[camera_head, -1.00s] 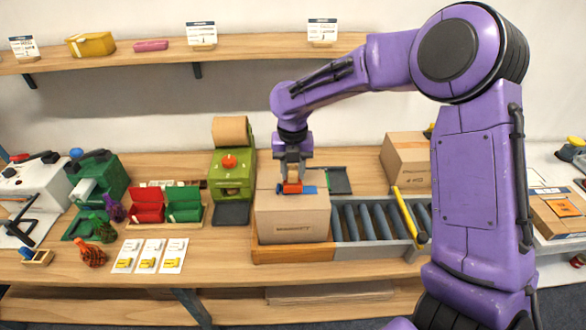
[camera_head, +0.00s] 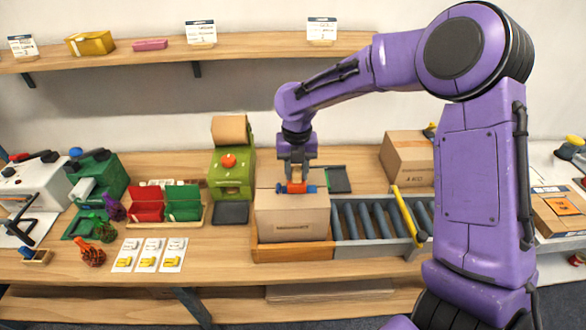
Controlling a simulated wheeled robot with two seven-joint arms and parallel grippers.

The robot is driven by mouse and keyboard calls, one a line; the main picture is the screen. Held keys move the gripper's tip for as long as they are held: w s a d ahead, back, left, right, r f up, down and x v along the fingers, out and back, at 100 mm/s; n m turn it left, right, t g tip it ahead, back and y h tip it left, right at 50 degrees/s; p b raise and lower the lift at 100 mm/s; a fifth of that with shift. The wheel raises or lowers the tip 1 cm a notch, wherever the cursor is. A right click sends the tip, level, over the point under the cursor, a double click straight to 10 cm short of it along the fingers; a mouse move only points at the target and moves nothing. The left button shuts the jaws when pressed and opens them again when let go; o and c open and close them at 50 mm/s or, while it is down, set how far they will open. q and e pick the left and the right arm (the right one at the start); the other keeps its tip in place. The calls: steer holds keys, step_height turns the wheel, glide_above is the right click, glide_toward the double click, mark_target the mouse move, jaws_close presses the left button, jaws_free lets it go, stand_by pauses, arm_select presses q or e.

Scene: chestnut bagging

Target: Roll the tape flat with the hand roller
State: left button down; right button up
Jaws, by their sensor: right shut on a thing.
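My right gripper (camera_head: 297,176) reaches down over the cardboard box (camera_head: 291,218) and is shut on the hand roller (camera_head: 296,187), which has an orange-red middle and blue at its ends. The roller is at the top face of the box, near its middle; I cannot tell whether it presses on it. The box sits in a wooden-edged tray at the left end of the roller conveyor. The tape cannot be made out under the roller. My left gripper is not in view.
The grey roller conveyor (camera_head: 380,219) runs right, with a yellow bar (camera_head: 408,213) across it. Another box (camera_head: 408,158) stands behind. A green dispenser (camera_head: 232,175) and red and green bins (camera_head: 165,203) stand left.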

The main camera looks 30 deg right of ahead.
steer(key=shift+s+d, duration=0.45)
steer(key=shift+d, duration=0.3)
steer(key=shift+s+d, duration=0.45)
steer(key=shift+d, duration=0.25)
steer(key=shift+s+d, duration=0.45)
steer(key=shift+d, duration=0.3)
steer(key=shift+w+a, duration=0.55)
steer(key=shift+a, duration=0.35)
steer(key=shift+w+a, duration=0.55)
steer(key=shift+a, duration=0.35)
steer(key=shift+w+a, duration=0.55)
steer(key=shift+a, duration=0.35)
steer(key=shift+r, duration=3.55)
